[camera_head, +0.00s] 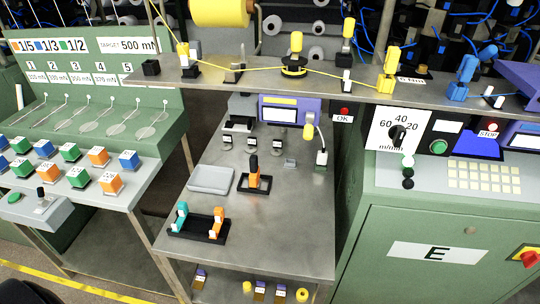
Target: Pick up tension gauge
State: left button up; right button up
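No object on the middle cart carries a readable tension gauge label. A purple device with a pale display (290,110) stands at the back of the cart, with a yellow-headed part (309,131) at its right side. An orange and black upright tool (253,176) stands in a small black holder (242,188) at the middle of the cart. I cannot tell which of these is the tension gauge. Neither of my grippers is in view, and nothing touches these objects.
A grey tray (211,180) and a black tray (198,234) with teal and orange pieces lie on the cart. A metal rail (330,77) with yarn parts crosses above its back. A cube bench (130,188) stands left, a green cabinet (440,220) right. The cart's front right is clear.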

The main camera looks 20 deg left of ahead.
aim_at(254, 180)
jog(key=k+j, duration=0.1)
jog(key=j, duration=0.85)
jog(key=k+j+u, duration=0.1)
jog(key=j, duration=0.85)
